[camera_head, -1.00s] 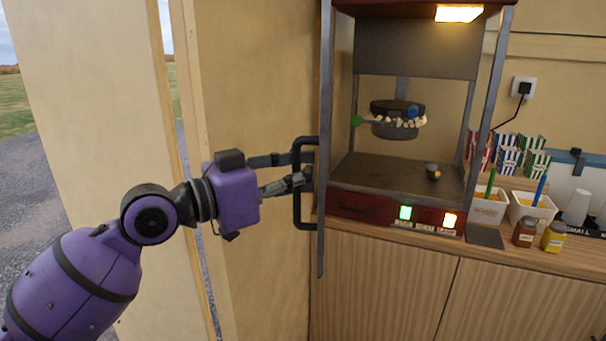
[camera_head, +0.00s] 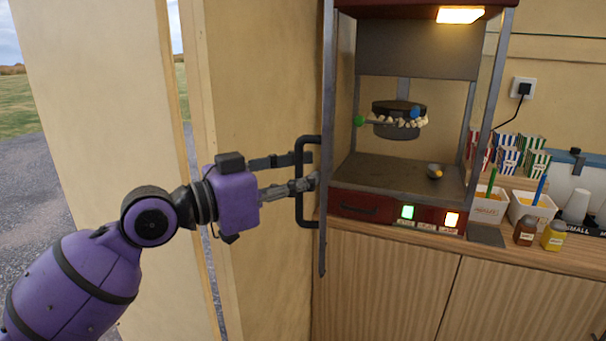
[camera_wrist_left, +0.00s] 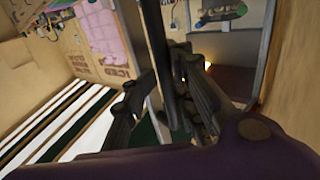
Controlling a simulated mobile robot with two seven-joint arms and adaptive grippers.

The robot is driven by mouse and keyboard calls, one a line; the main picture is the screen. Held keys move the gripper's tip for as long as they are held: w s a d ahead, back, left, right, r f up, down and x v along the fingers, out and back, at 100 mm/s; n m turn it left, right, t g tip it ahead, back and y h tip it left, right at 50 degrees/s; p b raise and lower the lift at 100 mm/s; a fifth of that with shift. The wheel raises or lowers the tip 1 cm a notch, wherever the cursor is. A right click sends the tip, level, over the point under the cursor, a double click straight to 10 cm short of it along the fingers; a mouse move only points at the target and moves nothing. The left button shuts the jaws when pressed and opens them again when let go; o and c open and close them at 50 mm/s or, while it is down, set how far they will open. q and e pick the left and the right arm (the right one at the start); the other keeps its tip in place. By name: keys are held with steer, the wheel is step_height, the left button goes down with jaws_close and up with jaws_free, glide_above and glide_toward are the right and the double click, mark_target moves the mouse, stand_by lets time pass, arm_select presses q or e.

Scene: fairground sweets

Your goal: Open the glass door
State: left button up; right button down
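The glass door (camera_head: 325,200) of the popcorn machine stands swung out, seen almost edge-on at the cabinet's left side. Its black bracket handle (camera_head: 301,212) points left. The cabinet front is open to view. My left gripper (camera_head: 300,172) is at the handle, its fingers apart, one above the other in the head view. In the left wrist view the dark handle bar (camera_wrist_left: 160,50) passes between the two spread fingers (camera_wrist_left: 165,108). I cannot tell whether either finger touches it. My right gripper is not in view.
The counter (camera_head: 408,233) to the right holds white tubs (camera_head: 488,206), sauce jars (camera_head: 525,231) and striped boxes (camera_head: 508,160). A wooden wall (camera_head: 255,75) is close behind my left gripper.

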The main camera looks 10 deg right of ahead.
arm_select(q)
steer(key=shift+w+r, duration=0.15)
steer(key=shift+r, duration=0.05)
steer(key=v, duration=1.2)
